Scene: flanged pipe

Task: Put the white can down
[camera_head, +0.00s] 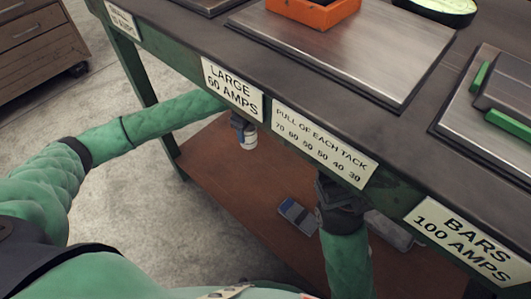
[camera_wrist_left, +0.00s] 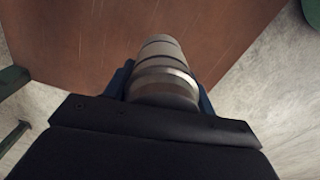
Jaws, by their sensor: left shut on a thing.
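The white can (camera_head: 249,139) is small in the head view, just below the table's front edge by the "LARGE 60 AMPS" label. My left gripper (camera_head: 239,121) is shut on it, partly hidden by the table edge. In the left wrist view the can (camera_wrist_left: 162,68) looks grey-white and ridged, between the blue fingers. The brown lower shelf (camera_head: 222,172) is beneath it. I cannot tell whether the can touches the shelf. My right gripper (camera_head: 340,192) is at the table's front edge, its fingers mostly hidden under the edge.
The green table (camera_head: 330,110) overhangs the shelf. A blue-grey boxy object (camera_head: 298,215) lies on the shelf, and a grey object (camera_head: 388,230) is right of my right gripper. An orange box (camera_head: 313,12) stands on the tabletop. The shelf's left part is bare.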

